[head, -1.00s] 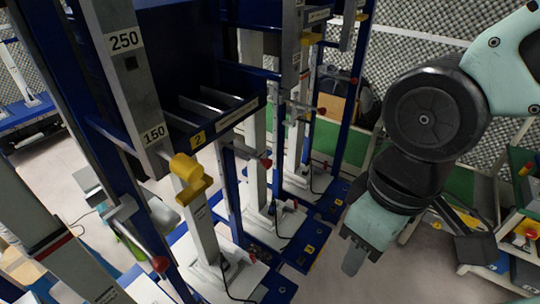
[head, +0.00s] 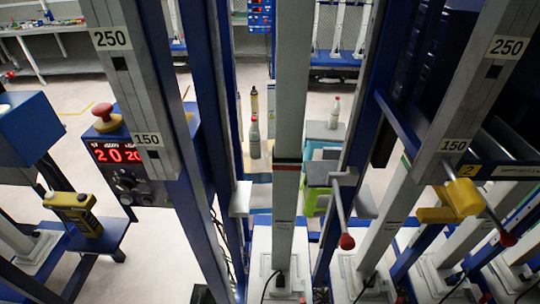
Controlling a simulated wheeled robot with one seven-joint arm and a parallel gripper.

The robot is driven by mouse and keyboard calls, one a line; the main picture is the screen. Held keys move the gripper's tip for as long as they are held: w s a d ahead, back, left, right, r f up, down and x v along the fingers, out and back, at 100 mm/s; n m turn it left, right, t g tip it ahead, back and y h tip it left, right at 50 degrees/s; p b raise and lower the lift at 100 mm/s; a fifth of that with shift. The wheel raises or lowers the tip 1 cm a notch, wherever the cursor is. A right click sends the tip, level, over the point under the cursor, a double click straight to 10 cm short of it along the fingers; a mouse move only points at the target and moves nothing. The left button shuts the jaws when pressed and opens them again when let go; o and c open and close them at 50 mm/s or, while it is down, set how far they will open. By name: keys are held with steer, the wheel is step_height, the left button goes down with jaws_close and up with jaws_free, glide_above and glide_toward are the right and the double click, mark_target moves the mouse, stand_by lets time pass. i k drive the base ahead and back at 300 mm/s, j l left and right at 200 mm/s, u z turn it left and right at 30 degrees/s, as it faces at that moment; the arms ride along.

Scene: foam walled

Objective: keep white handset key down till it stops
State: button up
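A yellow handset (head: 75,212) rests on a blue shelf (head: 100,236) at the lower left.
A control box (head: 125,165) with red lit digits and a red mushroom button (head: 103,112) is beside the handset. Blue and grey upright posts (head: 292,120) crowd the middle. A red-tipped lever (head: 346,241) and a yellow clamp (head: 455,202) stick out. Pale floor shows at left.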

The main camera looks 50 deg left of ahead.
mark_target(50, 195)
steer(key=u, duration=2.95)
